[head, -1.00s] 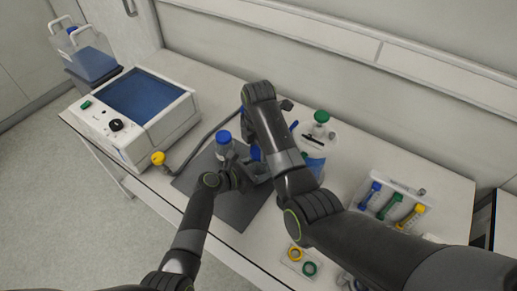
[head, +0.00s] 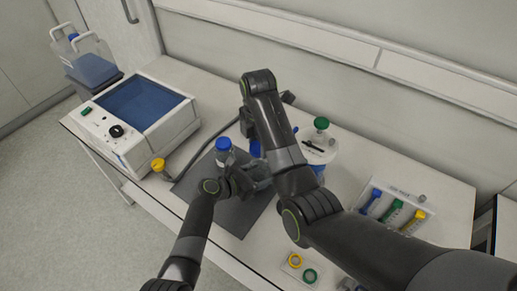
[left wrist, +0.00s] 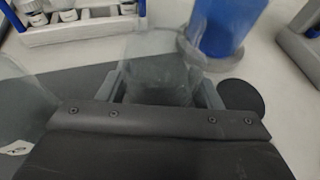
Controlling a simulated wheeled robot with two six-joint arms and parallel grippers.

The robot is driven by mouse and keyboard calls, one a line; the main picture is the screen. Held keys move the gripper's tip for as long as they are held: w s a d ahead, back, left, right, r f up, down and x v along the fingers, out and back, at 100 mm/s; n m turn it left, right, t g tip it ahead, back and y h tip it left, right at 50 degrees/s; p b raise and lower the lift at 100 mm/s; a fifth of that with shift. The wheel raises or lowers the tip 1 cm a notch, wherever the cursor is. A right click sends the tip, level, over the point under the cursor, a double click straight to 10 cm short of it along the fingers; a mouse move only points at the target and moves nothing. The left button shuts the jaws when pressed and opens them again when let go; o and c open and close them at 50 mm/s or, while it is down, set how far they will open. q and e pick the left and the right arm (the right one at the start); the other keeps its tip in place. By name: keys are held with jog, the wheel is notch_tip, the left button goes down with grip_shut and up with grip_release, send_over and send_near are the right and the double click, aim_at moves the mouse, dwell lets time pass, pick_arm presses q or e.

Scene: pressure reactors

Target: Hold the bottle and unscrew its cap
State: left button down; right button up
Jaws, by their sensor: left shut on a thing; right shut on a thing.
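My left gripper (head: 262,174) is low over the dark mat, and its fingers also show in the left wrist view (left wrist: 160,95). It is shut on a clear bottle (left wrist: 155,72), which my arms mostly hide in the head view. A blue cap (head: 255,148) shows beside my right forearm. A blue, cap-like piece (left wrist: 222,24) fills the upper right of the left wrist view, above and to one side of the bottle. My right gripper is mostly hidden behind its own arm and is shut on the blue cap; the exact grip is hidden.
Another blue-capped bottle (head: 224,151) stands on the dark mat (head: 237,220), close left of my left gripper. A white device (head: 140,115) stands left, a green-capped vessel (head: 321,148) behind, and a tube rack (head: 383,215) right. Two rings (head: 309,275) lie near the front edge.

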pick_arm(q)
jog(key=shift+c, duration=1.8)
grip_release()
